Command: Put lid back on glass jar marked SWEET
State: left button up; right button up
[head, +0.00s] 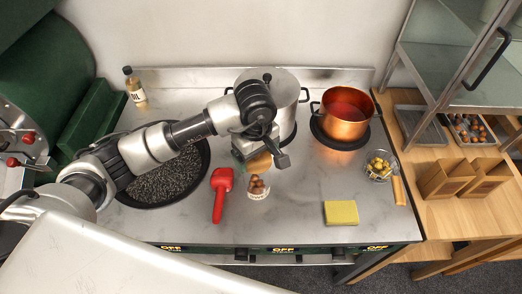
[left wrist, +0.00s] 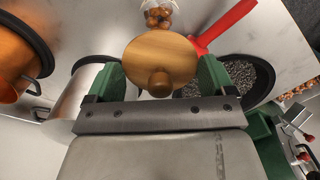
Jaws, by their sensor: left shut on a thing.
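My left gripper (head: 262,152) is shut on a round wooden lid (head: 260,162) with a knob. In the left wrist view the lid (left wrist: 160,52) sits between the green fingers (left wrist: 158,76), its knob towards the camera. A small open glass jar of chestnuts (head: 258,188) stands on the counter just in front of the lid in the head view. The jar's label is too small to read. My right gripper is not in view.
A red scoop (head: 220,188) lies left of the jar. A black pan of dark grains (head: 163,180) is further left. A steel pot (head: 286,95) and copper pot (head: 345,122) stand behind. A glass container (head: 379,166) and yellow sponge (head: 341,213) are right. Counter between jar and sponge is clear.

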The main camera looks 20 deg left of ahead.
pick_arm(q)
jog(key=shift+d+f, duration=0.2)
jog(key=shift+f, duration=0.45)
jog(key=shift+f+b, duration=0.4)
jog(key=shift+a+f+b, duration=0.1)
jog(key=shift+f+b, duration=1.45)
jog(key=shift+f, duration=0.5)
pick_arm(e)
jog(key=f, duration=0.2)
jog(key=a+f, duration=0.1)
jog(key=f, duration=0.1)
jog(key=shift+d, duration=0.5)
pick_arm(q)
jog(key=shift+b, duration=0.35)
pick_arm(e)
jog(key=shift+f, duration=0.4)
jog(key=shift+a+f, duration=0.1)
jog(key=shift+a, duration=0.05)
pick_arm(q)
jog(key=shift+b, duration=0.3)
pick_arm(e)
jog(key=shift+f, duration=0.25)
pick_arm(q)
jog(key=shift+f+b, duration=0.1)
jog(key=shift+b, duration=0.4)
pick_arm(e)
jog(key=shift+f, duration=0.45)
